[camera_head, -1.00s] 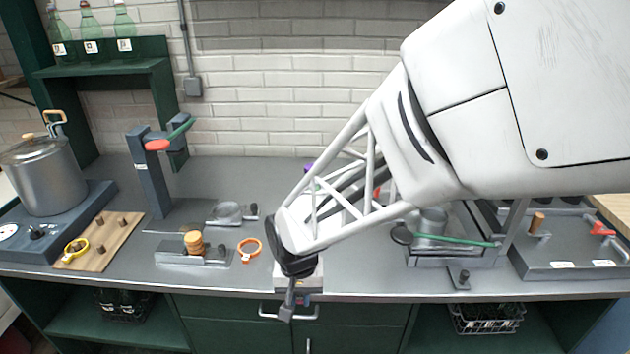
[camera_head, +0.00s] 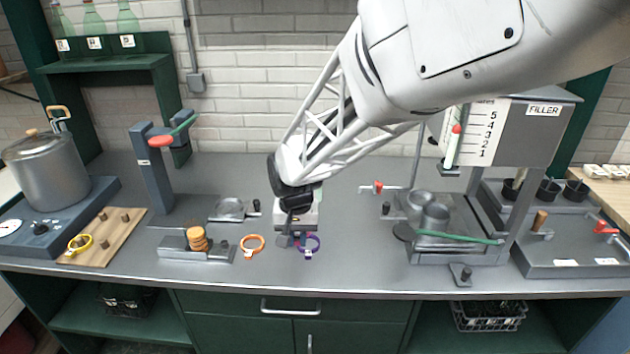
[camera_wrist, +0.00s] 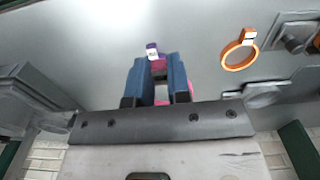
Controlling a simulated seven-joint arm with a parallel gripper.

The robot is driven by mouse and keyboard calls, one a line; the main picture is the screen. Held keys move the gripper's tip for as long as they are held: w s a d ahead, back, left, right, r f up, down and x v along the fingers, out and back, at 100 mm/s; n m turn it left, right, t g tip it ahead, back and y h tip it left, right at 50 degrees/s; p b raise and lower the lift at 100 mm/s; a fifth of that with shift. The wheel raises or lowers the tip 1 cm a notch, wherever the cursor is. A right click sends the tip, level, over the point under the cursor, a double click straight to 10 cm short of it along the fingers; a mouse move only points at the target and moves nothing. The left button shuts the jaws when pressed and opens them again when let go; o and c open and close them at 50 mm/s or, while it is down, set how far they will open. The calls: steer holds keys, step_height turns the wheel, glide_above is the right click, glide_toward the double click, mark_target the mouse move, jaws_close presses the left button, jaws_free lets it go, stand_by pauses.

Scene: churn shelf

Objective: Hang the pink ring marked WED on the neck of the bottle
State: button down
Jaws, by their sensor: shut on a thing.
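My gripper (camera_head: 286,240) is low over the middle of the counter. In the wrist view its blue fingers (camera_wrist: 160,75) are closed on the pink ring (camera_wrist: 190,88), which shows in small parts between and beside them. Most of the ring is hidden, and I cannot read its marking. A purple ring (camera_head: 308,246) is just right of my gripper in the head view; a purple piece with a white label (camera_wrist: 152,50) shows beyond the fingertips. Green bottles (camera_head: 94,20) stand upright on the shelf at upper left, with small labels; their tops are cut off.
An orange ring (camera_head: 252,245) lies left of my gripper. A yellow ring (camera_head: 79,244) is on a pegged board (camera_head: 110,232). A post with coloured arms (camera_head: 152,170), a pot (camera_head: 47,172) and the filler (camera_head: 525,130) stand around. Some counter is clear near the front edge.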

steer(key=w+d+r, duration=0.1)
steer(key=w+r, duration=0.4)
steer(key=w, duration=0.7)
steer(key=w+d+r, duration=0.1)
steer(key=w+r, duration=0.4)
steer(key=w, duration=0.8)
steer(key=shift+w+d+r, duration=0.15)
steer(key=shift+w, duration=0.15)
steer(key=shift+f, duration=0.2)
steer(key=shift+f, duration=1.8)
steer(key=shift+f, duration=0.25)
steer(key=shift+f, duration=1)
steer(key=shift+f, duration=0.25)
steer(key=shift+f, duration=0.6)
steer(key=shift+f, duration=0.6)
